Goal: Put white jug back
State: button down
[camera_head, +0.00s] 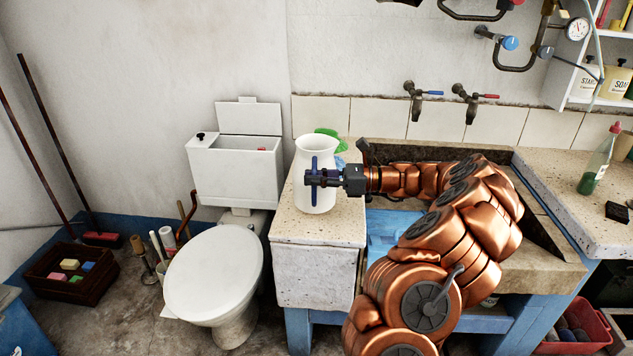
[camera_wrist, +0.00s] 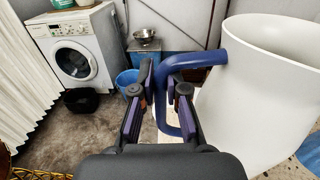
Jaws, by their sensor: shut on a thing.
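The white jug (camera_head: 325,200) is upright at the stone ledge left of the trough. It appears to rest on the ledge or just above it; I cannot tell which. Its blue handle (camera_wrist: 210,59) faces my arm. My gripper (camera_head: 316,178) is shut on this handle, in front of the jug body. In the wrist view the jug body (camera_wrist: 250,100) fills the right side, with its open mouth at the top. The handle passes between the two fingers of my gripper (camera_wrist: 163,88).
A green item (camera_head: 330,134) and a light blue one lie behind the jug. The stone trough (camera_head: 545,225) is to the right, under two taps. A toilet (camera_head: 213,275) with an open cistern (camera_head: 236,172) stands left.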

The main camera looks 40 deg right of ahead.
jog(key=shift+w+d, duration=0.3)
jog(key=shift+w, duration=0.6)
jog(key=shift+w+f+p, duration=0.15)
jog(key=shift+f+p, duration=0.65)
jog(key=shift+f, duration=0.75)
jog(key=c, duration=1.2)
grip_release()
jog(key=shift+f, duration=0.1)
jog(key=shift+f, duration=0.1)
jog(key=shift+f+b, duration=0.15)
jog(key=shift+b, duration=0.35)
jog(key=b+v, duration=0.1)
jog(key=v, duration=0.7)
jog(key=shift+a, duration=0.15)
jog(key=shift+a, duration=0.15)
